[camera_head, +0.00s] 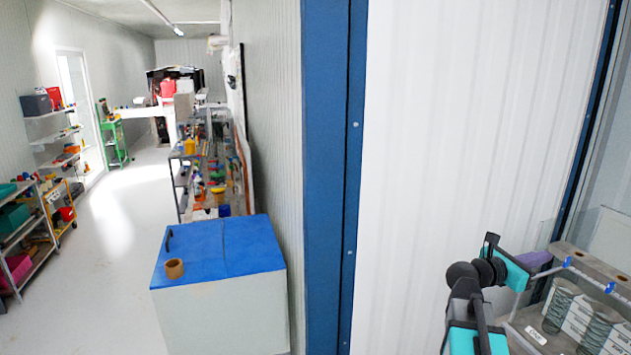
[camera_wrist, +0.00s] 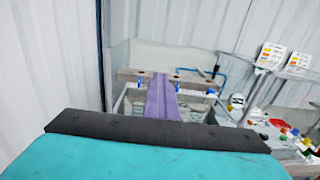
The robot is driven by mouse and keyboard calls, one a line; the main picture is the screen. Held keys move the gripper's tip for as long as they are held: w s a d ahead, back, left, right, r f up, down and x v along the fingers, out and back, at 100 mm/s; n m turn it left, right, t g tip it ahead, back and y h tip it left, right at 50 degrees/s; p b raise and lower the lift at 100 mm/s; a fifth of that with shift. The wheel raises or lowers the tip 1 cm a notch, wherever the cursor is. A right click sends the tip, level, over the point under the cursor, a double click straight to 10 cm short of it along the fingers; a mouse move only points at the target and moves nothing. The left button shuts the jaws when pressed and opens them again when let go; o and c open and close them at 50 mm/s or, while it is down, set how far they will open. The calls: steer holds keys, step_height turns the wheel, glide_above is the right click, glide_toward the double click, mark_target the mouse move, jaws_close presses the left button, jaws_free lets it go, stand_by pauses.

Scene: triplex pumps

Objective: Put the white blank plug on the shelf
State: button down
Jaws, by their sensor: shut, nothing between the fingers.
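My gripper (camera_head: 546,262) extends to the right at the lower right of the head view, its purple fingers partly in front of the pump equipment. In the wrist view my gripper (camera_wrist: 161,80) points forward with its purple fingers together and nothing visible between them. I cannot pick out the white blank plug in either view. Shelves show at the far left of the head view: white wall shelves (camera_head: 52,142) and a lower rack (camera_head: 32,260). I cannot tell which shelf the task means.
Pump equipment with grey cylinders (camera_head: 560,308) stands just beyond my gripper. Small coloured parts (camera_wrist: 285,133) and labelled cards (camera_wrist: 270,56) are at right in the wrist view. A blue-topped cabinet (camera_head: 220,248) stands beside a blue post (camera_head: 332,150). The left floor (camera_head: 120,230) is clear.

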steer(key=s, duration=0.1)
steer(key=s+d+f+b, duration=0.1)
steer(key=s+d, duration=0.1)
steer(key=s, duration=0.1)
steer(key=shift+d+f+b, duration=0.1)
steer(key=shift+f+b, duration=0.2)
steer(key=shift+f, duration=0.1)
steer(key=shift+s+r+b, duration=0.15)
steer(key=shift+r+b, duration=0.1)
steer(key=shift+b, duration=0.05)
